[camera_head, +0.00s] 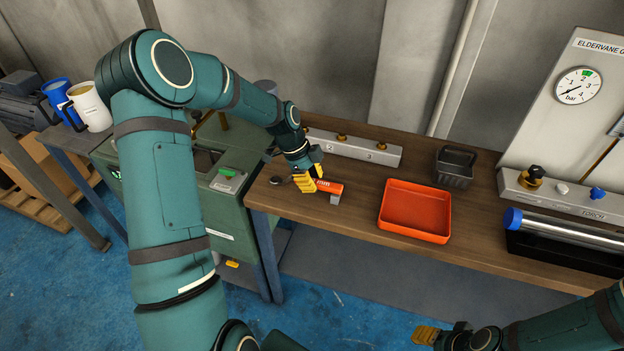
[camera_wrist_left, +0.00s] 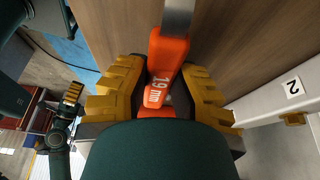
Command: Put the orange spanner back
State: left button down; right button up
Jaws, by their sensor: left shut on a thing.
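The orange spanner (camera_head: 329,187) is at the left end of the wooden bench, its grey metal end (camera_head: 335,199) sticking out to the right. My left gripper (camera_head: 308,182) is shut on it, with the yellow fingers on both sides of the orange handle. In the left wrist view the spanner (camera_wrist_left: 168,60) shows a "19 mm" mark and points up the picture. I cannot tell whether it touches the bench. My right gripper (camera_head: 427,335) is low in front of the bench, partly seen; its opening is unclear.
A grey rail (camera_head: 365,153) with brass pegs and number labels lies along the bench's back. An orange-red tray (camera_head: 415,211), a dark bin (camera_head: 455,166) and a steel tube with blue end (camera_head: 565,228) are farther right. A green machine (camera_head: 228,208) stands left.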

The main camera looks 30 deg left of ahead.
pick_arm(q)
jog(key=shift+f, duration=0.1)
jog(key=shift+c, duration=1.3)
grip_release()
jog(key=shift+p+v, duration=1.85)
jog(key=shift+v, duration=1.2)
jog(key=w+v, duration=0.1)
jog(key=v, duration=1.1)
jog(key=shift+s, duration=0.45)
